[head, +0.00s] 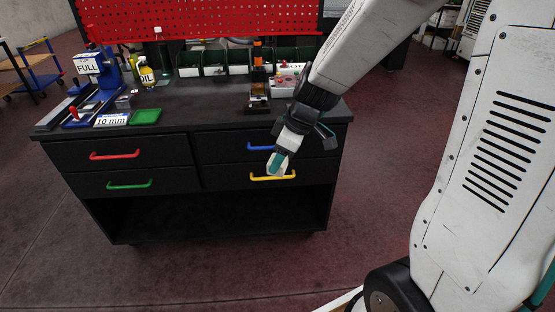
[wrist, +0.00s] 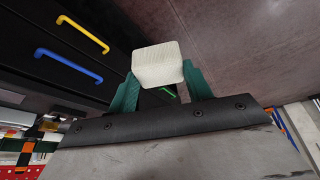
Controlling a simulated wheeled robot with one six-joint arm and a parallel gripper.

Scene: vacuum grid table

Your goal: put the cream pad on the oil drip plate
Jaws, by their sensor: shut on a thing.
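The cream pad (wrist: 158,65) is a pale block between the two green fingers of my gripper (wrist: 158,88) in the wrist view. In the head view my gripper (head: 279,161) points down in front of the bench's right-hand drawers, with the pad (head: 276,171) at its tips, overlapping the yellow handle in the picture. My gripper is shut on the pad, held below the bench top level. A bottle marked OIL (head: 147,75) stands at the back left of the bench top. I cannot clearly tell which thing is the oil drip plate.
The dark bench top (head: 195,112) has free room in its middle. An orange-and-black device (head: 259,88) stands right; bins (head: 214,63) line the back.

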